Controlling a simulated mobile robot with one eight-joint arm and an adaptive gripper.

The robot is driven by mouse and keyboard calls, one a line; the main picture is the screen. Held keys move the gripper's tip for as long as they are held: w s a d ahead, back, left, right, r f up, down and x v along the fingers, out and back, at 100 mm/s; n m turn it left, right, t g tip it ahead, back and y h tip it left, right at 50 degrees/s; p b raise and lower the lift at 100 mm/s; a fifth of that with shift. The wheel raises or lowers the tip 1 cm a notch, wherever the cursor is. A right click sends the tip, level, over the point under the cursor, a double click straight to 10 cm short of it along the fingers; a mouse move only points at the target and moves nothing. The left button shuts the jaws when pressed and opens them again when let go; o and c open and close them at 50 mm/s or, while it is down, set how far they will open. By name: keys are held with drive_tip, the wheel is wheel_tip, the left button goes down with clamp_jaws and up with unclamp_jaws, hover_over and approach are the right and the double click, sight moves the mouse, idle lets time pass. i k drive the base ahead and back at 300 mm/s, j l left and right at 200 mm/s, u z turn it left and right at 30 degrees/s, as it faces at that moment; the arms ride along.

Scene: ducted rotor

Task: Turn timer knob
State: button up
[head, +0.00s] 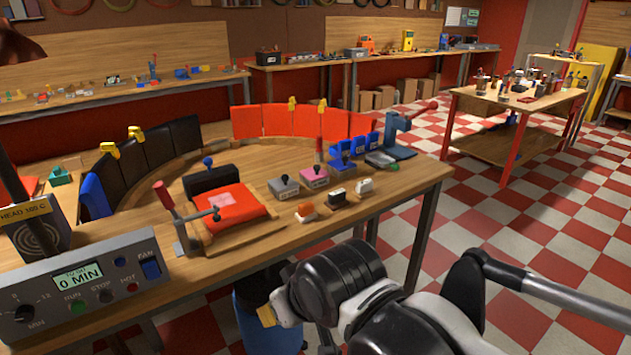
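The timer knob (24,313) is a dark round knob on the front of a grey control box (90,290) at the lower left. Numbers and the word MIN surround it. The box's display (78,277) reads 0 MIN. The box also carries a green RUN button, a STOP button, a red HOT light and a blue FAN switch. My gripper (268,313) seems to be the dark end with a yellowish tip at the bottom centre, in front of the table edge. It is well right of the knob and apart from it. Its fingers are not clear.
A wooden workbench (400,199) carries an orange clamped pad (238,209), several small switch boxes and a blue press (398,133). A curved row of black and orange panels stands behind. A blue drum (245,325) is below the bench edge.

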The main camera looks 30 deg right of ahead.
sight(25, 314)
drive_tip(key=k+j, duration=0.3)
drive_tip(key=j, duration=0.15)
drive_tip(key=k+j, duration=0.3)
drive_tip(key=k+j+u, duration=0.05)
drive_tip(key=j, duration=0.05)
